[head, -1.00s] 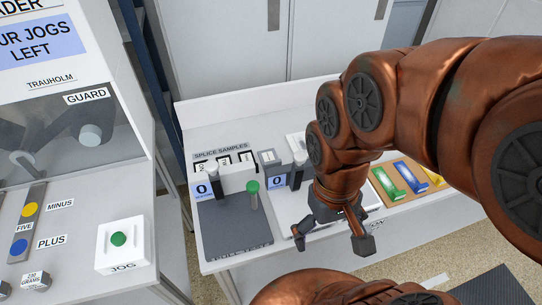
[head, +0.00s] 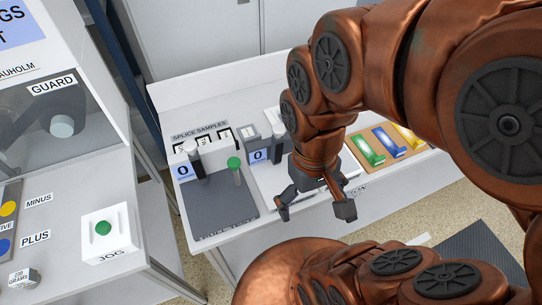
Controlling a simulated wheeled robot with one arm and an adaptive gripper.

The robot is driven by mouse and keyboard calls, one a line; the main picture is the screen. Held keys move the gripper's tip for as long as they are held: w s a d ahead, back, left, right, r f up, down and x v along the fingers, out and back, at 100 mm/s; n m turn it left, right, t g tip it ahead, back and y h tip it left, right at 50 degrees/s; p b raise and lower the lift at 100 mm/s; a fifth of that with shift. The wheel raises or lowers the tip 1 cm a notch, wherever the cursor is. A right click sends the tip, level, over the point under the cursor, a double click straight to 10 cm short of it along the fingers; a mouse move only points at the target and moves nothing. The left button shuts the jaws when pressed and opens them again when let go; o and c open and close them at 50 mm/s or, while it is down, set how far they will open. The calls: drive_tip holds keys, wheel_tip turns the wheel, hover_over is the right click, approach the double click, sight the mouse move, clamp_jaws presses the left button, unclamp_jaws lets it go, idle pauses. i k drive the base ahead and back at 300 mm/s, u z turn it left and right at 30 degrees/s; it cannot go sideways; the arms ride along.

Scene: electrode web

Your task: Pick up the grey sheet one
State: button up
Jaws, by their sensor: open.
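My gripper (head: 314,207) is open and empty, fingers pointing down, over the front edge of the white bench (head: 205,82). No sheet is clearly marked as the grey one. Beside the splice samples label (head: 200,130) stand small sample cards (head: 204,141) in a white holder, too small to read. A small grey piece (head: 249,134) stands just right of them.
A tan board (head: 388,148) with green, blue and yellow pieces lies right of my gripper. At left, a machine has a guard (head: 60,115), a green jog button (head: 103,228) and a 230 grams weight (head: 24,278). Floor shows below the bench.

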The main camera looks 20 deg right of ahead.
sight(248, 134)
drive_tip(key=k, duration=1.3)
drive_tip(key=u, duration=0.5)
drive_tip(key=i, duration=1.3)
